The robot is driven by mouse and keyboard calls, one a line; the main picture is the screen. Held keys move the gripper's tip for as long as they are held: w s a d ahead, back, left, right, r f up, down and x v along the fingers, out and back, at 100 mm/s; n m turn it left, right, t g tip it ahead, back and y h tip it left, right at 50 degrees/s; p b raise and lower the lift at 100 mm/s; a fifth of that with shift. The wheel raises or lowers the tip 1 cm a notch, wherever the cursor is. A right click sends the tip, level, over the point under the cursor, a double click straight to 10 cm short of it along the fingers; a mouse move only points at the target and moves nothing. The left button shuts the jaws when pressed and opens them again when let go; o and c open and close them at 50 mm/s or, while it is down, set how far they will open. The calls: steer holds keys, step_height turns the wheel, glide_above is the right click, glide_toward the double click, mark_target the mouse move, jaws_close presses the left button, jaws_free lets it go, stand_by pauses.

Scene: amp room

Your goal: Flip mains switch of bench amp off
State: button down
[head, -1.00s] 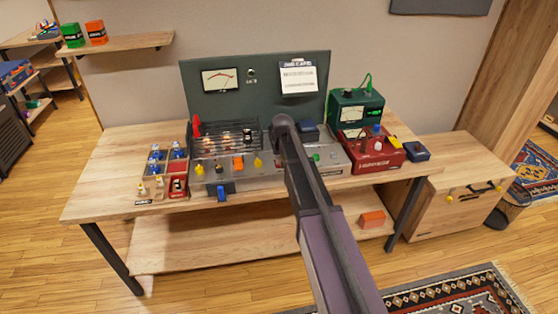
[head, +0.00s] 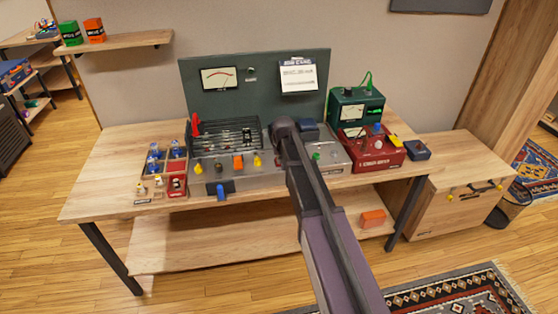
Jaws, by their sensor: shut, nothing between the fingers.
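The bench amp (head: 262,178) is a grey metal chassis on the workbench, with a black wire cage (head: 225,135) at its back left. No glow shows inside the cage. The front carries an orange control (head: 238,161), yellow knobs (head: 257,161) and a blue piece (head: 220,189) hanging at the front edge. A red upright piece (head: 196,125) stands at the cage's left corner. I cannot tell which part is the mains switch. My arm reaches over the amp and covers its middle; my gripper is hidden behind it.
A wooden sorting tray (head: 163,178) stands left of the amp. A red box (head: 373,155) and a green meter unit (head: 355,108) stand to its right. A dark panel (head: 225,105) with a meter and card rises behind. The bench's left end is clear.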

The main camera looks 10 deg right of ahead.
steer(key=shift+w+a, duration=0.1)
steer(key=shift+w+a+r+p, duration=0.1)
steer(key=shift+w+r+p, duration=0.25)
steer(key=shift+w, duration=0.25)
steer(key=shift+r, duration=0.1)
steer(key=p+v, duration=0.2)
steer(key=p, duration=0.1)
steer(key=p+v, duration=0.1)
steer(key=v, duration=0.1)
steer(key=shift+w+r, duration=0.15)
steer(key=shift+w, duration=0.2)
steer(key=s+p+v, duration=0.2)
steer(key=p+v, duration=0.6)
steer(key=v, duration=0.1)
steer(key=shift+p, duration=0.4)
stand_by(0.4)
